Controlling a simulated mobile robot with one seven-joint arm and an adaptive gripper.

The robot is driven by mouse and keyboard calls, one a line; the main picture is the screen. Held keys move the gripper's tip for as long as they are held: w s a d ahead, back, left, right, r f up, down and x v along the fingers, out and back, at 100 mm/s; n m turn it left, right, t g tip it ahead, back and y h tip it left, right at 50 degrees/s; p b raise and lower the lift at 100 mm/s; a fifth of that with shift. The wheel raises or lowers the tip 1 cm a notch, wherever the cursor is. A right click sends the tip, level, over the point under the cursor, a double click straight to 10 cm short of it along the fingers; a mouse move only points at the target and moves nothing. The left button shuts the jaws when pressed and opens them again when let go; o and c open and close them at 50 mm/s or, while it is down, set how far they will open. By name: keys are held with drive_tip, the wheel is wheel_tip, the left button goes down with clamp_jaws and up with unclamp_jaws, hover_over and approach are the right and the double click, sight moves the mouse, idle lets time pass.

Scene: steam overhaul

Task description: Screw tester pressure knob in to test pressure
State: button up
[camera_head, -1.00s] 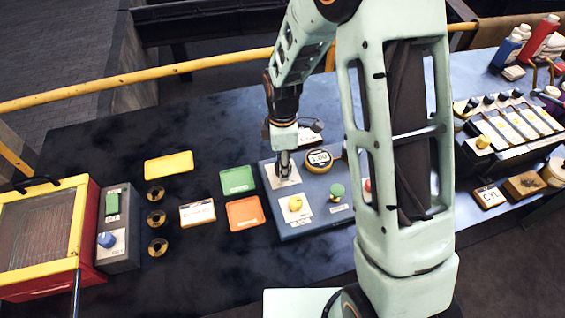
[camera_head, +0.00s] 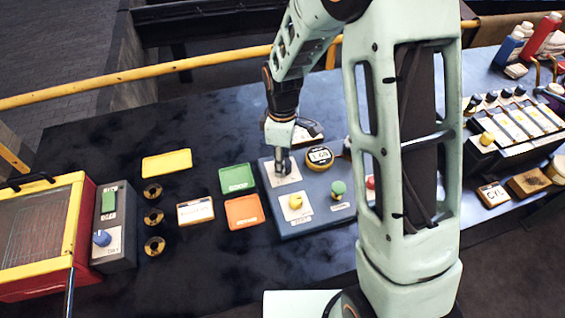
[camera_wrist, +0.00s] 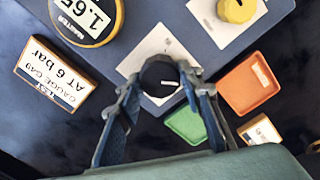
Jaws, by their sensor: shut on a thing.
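The tester (camera_head: 310,222) is a blue-grey box on the dark bench. Its dark round pressure knob (camera_wrist: 160,72) has a white pointer line and stands on a white label plate (camera_wrist: 150,48). My gripper (camera_wrist: 164,86) is shut on this knob, one finger on each side. In the head view my gripper (camera_head: 283,164) points down at the tester's back left and mostly hides the knob. The round master gauge (camera_head: 320,156) with a yellow rim also shows in the wrist view (camera_wrist: 86,12), reading about 1.65.
On the tester are a yellow knob (camera_head: 295,201), a green knob (camera_head: 338,187) and a partly hidden red one (camera_head: 370,182). A card reading "at 6 bar" (camera_wrist: 52,76) lies beside it. Green (camera_head: 237,179), orange (camera_head: 244,212) and yellow (camera_head: 167,163) trays lie left.

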drive_tip(key=m+b, duration=0.1)
drive_tip(key=m, duration=0.2)
drive_tip(key=shift+f+m, duration=0.1)
drive_tip(key=shift+m, duration=0.3)
drive_tip(key=m+b, duration=0.1)
drive_tip(key=m, duration=0.2)
drive_tip(key=shift+w+m+b, duration=0.1)
drive_tip(key=shift+m+b, duration=0.2)
drive_tip(key=m+b, duration=0.1)
drive_tip(key=m, duration=1)
drive_tip(key=shift+m, duration=0.4)
drive_tip(key=m, duration=0.4)
drive_tip(key=shift+d+m, duration=0.1)
drive_tip(key=shift+m, duration=0.6)
drive_tip(key=o, duration=1.2)
drive_tip(key=shift+c, duration=0.2)
drive_tip(key=shift+r, duration=0.25)
